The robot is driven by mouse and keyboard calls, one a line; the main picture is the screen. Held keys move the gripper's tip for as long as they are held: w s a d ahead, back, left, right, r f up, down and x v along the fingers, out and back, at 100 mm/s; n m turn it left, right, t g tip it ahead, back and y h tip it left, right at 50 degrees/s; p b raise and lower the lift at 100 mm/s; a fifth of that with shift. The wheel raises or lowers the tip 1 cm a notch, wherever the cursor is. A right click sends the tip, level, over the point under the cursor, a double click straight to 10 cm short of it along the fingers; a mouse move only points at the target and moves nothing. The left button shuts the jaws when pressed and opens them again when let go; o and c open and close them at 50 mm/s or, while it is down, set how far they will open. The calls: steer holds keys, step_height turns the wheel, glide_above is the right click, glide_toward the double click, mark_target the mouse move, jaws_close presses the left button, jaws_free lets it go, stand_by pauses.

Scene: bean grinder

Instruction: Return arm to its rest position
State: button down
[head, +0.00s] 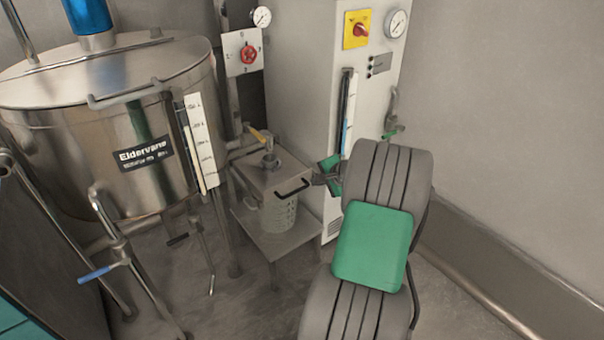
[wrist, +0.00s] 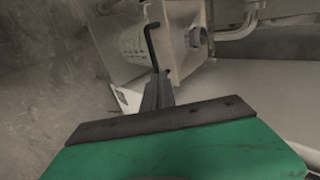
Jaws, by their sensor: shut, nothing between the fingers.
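My arm, grey with a green cover, reaches in from the lower right in the head view. My gripper (head: 322,178) is at its far end, near the black handle (head: 293,187) of the small metal grinder unit (head: 275,168). In the wrist view my gripper (wrist: 155,85) shows as dark fingers close together, with nothing between them. The black handle (wrist: 151,42) stands just beyond the fingertips in that view; whether they touch it I cannot tell.
A large steel tank (head: 110,120) stands at left with pipes and a blue-handled valve (head: 97,273). A white cabinet (head: 318,70) with gauges is behind the arm. A low metal table (head: 280,240) carries a perforated container (head: 278,214). The floor at right front is partly clear.

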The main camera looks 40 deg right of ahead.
steer(key=a+r+n+g+y+p, duration=0.1)
steer(key=a+r+n+g+p, duration=0.2)
steer(key=a+r+n+p, duration=1.3)
steer(key=s+a+r+n+g+p, duration=0.1)
steer(key=s+a+r+p, duration=0.2)
steer(key=s+a+r, duration=0.4)
steer(key=s+a+r+n+g+p, duration=0.1)
steer(key=s+a+r+p, duration=0.3)
steer(key=s+a+r, duration=0.4)
steer(key=s+a+g, duration=0.1)
steer(key=s+a, duration=0.1)
steer(key=a, duration=0.5)
steer(key=shift+s+a+n+h, duration=0.2)
steer(key=shift+s+n+h, duration=0.1)
steer(key=shift+n, duration=0.1)
